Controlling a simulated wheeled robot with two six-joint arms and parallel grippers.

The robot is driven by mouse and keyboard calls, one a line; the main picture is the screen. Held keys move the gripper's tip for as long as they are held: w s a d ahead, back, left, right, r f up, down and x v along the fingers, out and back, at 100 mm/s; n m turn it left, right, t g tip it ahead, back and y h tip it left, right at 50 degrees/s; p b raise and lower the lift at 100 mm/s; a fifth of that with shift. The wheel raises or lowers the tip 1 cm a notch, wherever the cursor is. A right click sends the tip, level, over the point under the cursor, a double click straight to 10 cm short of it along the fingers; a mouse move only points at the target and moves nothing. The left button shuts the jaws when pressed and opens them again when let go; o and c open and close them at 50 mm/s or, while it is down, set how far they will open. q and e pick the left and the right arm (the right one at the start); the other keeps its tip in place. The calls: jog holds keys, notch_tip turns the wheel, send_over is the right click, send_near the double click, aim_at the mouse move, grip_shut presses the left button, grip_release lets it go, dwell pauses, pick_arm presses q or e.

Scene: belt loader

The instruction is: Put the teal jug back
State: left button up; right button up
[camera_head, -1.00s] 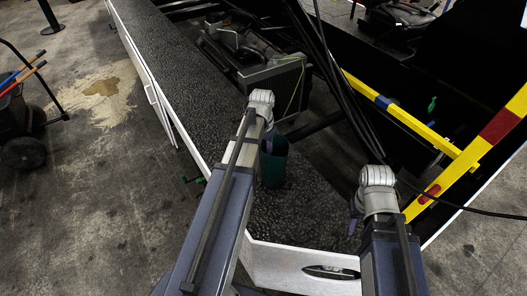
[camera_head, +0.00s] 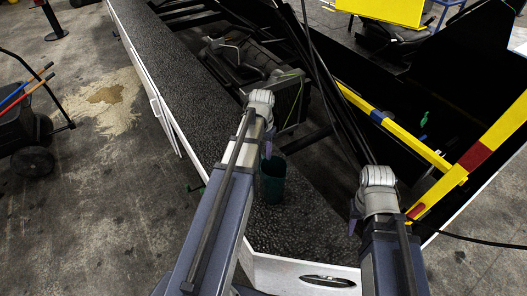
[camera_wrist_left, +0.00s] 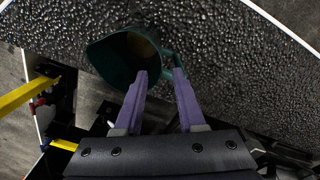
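The teal jug (camera_head: 272,184) stands on the dark pebbly surface in the head view, just below my left wrist. In the left wrist view the jug (camera_wrist_left: 112,62) shows its open mouth and its handle (camera_wrist_left: 170,62) on the right side. My left gripper (camera_head: 267,150) is above the jug. In the wrist view its purple fingers (camera_wrist_left: 159,74) are apart, with the handle by the right fingertip; I cannot tell whether they touch it. My right gripper (camera_head: 353,224) hangs at the right; only part of a finger shows.
The pebbly dark top (camera_head: 200,100) runs away to the upper left, with a white front panel (camera_head: 300,272) at its near end. Black rails and a yellow bar (camera_head: 400,130) lie to the right. A dark cart (camera_head: 25,130) stands at the far left on open floor.

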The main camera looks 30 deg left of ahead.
pick_arm(q)
jog(key=shift+r+p, duration=0.3)
jog(key=shift+r, duration=0.4)
jog(key=s+d+m, duration=0.1)
jog(key=s+d, duration=0.3)
jog(key=d, duration=0.4)
jog(key=s+d+m+y, duration=0.1)
jog(key=s+d, duration=0.4)
jog(key=d, duration=0.4)
jog(key=s+d+m, duration=0.1)
jog(key=s+d, duration=0.3)
jog(key=d, duration=0.4)
jog(key=shift+s+d, duration=0.25)
jog(key=shift+s, duration=0.15)
